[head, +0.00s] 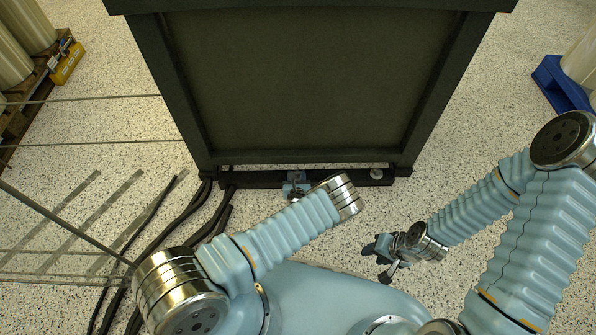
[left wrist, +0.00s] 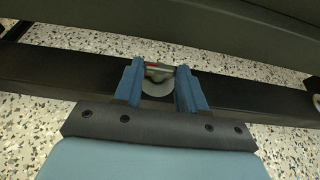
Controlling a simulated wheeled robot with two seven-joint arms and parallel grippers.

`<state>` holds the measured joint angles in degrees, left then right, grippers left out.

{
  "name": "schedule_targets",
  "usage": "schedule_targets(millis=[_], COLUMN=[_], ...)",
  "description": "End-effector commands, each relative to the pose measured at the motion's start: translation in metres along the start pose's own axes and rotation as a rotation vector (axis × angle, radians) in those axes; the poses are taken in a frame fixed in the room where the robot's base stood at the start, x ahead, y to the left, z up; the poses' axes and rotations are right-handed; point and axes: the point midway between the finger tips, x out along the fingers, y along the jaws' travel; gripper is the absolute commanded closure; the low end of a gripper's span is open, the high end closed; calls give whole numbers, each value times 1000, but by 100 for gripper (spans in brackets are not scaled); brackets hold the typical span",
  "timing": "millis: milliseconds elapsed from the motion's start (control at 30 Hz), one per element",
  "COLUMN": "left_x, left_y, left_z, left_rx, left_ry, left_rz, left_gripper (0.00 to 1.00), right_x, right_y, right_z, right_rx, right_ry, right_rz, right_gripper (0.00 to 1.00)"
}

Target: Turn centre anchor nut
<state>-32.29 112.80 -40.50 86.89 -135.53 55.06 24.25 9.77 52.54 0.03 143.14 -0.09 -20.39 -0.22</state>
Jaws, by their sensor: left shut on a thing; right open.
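The centre anchor nut (left wrist: 157,71) shows in the left wrist view as a small metal piece with a red mark, above a pale round washer (left wrist: 157,88) on the dark base rail (left wrist: 245,96). My left gripper (left wrist: 160,86) has its two blue fingers on either side of the nut and is shut on it. In the head view my left gripper (head: 297,185) is at the middle of the rail, and the nut is hidden there. My right gripper (head: 383,250) is open and empty, above the floor to the right of and nearer than the rail.
A large dark cabinet (head: 310,80) rises behind the rail. Another round anchor (head: 376,174) sits on the rail to the right. Black cables (head: 190,222) run along the floor at left. A loaded wooden pallet (head: 30,85) and a blue pallet (head: 560,88) stand at the sides.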

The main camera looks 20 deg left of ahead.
Motion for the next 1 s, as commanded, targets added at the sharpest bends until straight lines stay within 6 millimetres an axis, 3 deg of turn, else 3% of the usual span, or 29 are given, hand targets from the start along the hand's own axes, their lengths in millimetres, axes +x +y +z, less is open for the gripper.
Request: schedule_targets(millis=[33, 300, 1000], left_x=[-2, -1, 1], left_y=[3, 6, 8], left_z=[3, 1, 0], left_rx=[15, 77, 114], left_ry=[3, 2, 0], left_rz=[-29, -185, -274], left_gripper=[90, 90, 90], right_x=[-10, -23, -26], right_y=[-3, -6, -9], right_z=[0, -2, 0], right_rx=[0, 2, -1], right_ry=[1, 6, 3], right_rz=[1, 5, 3], right_gripper=[57, 57, 57])
